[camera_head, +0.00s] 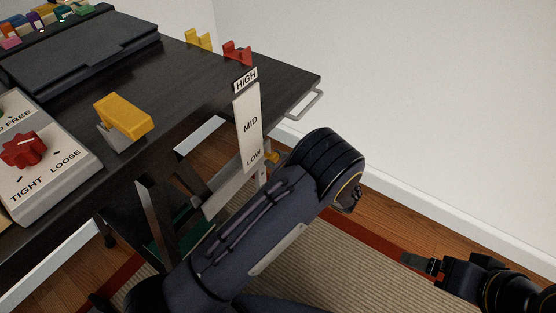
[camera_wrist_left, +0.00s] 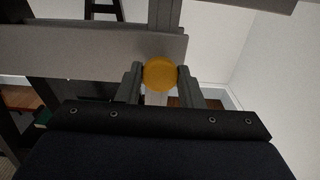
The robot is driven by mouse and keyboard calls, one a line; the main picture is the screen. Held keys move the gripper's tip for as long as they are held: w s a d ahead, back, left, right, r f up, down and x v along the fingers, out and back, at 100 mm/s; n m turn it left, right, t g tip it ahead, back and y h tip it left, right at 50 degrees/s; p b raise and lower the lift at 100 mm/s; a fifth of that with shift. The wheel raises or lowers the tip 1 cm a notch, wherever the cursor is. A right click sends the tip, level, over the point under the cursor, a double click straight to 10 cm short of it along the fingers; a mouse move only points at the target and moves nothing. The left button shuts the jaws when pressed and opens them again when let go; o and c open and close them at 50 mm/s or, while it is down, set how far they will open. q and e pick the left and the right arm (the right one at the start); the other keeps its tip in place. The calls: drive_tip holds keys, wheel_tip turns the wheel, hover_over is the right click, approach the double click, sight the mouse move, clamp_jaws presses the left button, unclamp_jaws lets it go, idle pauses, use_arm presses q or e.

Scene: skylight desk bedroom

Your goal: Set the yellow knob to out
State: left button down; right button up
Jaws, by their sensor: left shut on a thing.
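A round yellow knob (camera_wrist_left: 160,74) sits between the two fingertips of my left gripper (camera_wrist_left: 160,80) in the left wrist view. The gripper is shut on it, one finger on each side. In the head view a small part of the yellow knob (camera_head: 272,157) shows beside the lower end of the HIGH/MID/LOW plate (camera_head: 251,140). My dark arm hides most of the left gripper there. No "out" mark is readable. My right gripper (camera_head: 421,262) is at the lower right of the head view, clear of the desk; its opening cannot be told.
The dark desk (camera_head: 190,85) holds a red knob (camera_head: 24,149) on a TIGHT/LOOSE panel, a yellow lever block (camera_head: 123,116), and yellow and red hooks (camera_head: 237,52) at the far edge. A metal handle (camera_head: 304,105) juts from the desk's end. The floor on the right is open.

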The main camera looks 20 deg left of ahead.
sight(276, 159)
use_arm(q)
drive_tip(key=shift+v, duration=1.85)
drive_tip(key=c, duration=1)
unclamp_jaws()
drive_tip(key=shift+o, duration=0.2)
drive_tip(key=v, duration=0.8)
